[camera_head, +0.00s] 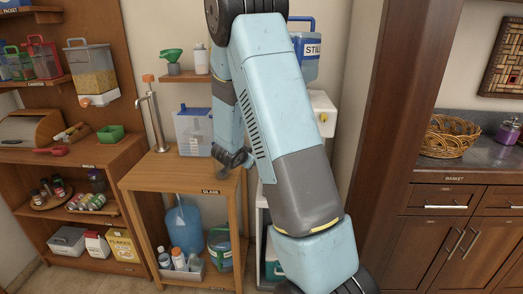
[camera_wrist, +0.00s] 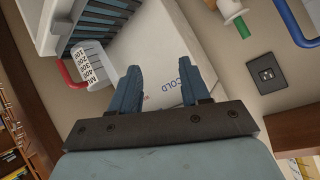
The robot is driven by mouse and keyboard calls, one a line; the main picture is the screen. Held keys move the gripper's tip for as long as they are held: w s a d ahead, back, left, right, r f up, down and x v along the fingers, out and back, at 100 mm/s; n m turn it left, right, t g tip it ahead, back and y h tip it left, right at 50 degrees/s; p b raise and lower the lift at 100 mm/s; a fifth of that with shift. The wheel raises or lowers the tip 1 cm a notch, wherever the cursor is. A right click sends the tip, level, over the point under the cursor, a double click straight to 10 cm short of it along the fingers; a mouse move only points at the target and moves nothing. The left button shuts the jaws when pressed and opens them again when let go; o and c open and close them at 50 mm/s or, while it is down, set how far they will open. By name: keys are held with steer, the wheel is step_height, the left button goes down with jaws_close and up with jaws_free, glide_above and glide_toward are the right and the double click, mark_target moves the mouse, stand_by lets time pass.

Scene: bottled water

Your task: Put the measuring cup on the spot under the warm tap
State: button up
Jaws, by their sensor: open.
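In the wrist view my gripper (camera_wrist: 164,80) is open, with nothing between its two blue-grey fingers. The measuring cup (camera_wrist: 92,64) is white with black number marks and a red handle, left of the fingers and apart from them. It appears beside a blue slatted grille (camera_wrist: 97,20); contact between them is unclear. A white surface marked COLD (camera_wrist: 165,55) lies beyond the fingers. I cannot make out a warm mark or the spot under the warm tap. In the head view the measuring cup cannot be seen, and my arm covers much of the middle.
In the wrist view, a white fitting with a green part (camera_wrist: 242,26) and a blue handle (camera_wrist: 295,24) are at upper right, near a dark wall socket (camera_wrist: 266,74).

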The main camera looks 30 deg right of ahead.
steer(key=s+a+r+n+t+y, duration=0.1)
steer(key=s+a+r+n+y, duration=0.35)
steer(key=a+r, duration=0.35)
steer(key=s+a+r+n+t+y, duration=0.1)
steer(key=s+a+r+n+y, duration=0.35)
steer(key=r, duration=0.65)
steer(key=s+r+n+g, duration=0.2)
steer(key=s, duration=1.2)
steer(key=s+a+r+n+g+h, duration=0.1)
steer(key=s+r+n+g, duration=0.1)
steer(key=s, duration=1.2)
steer(key=shift+a+r+n, duration=0.15)
steer(key=shift+r+n, duration=0.35)
steer(key=shift+r, duration=0.25)
